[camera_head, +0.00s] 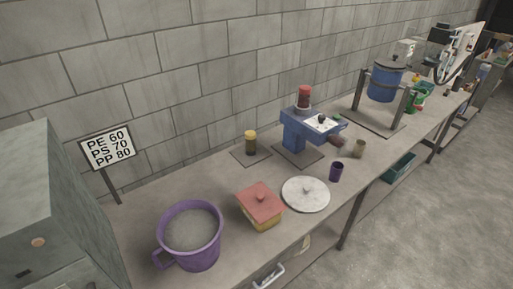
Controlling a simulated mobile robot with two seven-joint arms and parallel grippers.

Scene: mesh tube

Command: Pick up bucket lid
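The lid that best fits the bucket is a round, flat, pale grey lid (305,194) with a small knob at its middle. It lies on the workbench near the front edge. A purple bucket (189,236) with a side handle stands to its left, open at the top, with greyish material inside. A yellow box with a red knobbed lid (261,203) sits between them, close to the left of the round lid. Neither of my grippers shows in the head view.
The long workbench (150,195) runs toward the upper right along a block wall. A sign (107,147) and a grey cabinet (45,200) are at the left. Open floor lies at the right.

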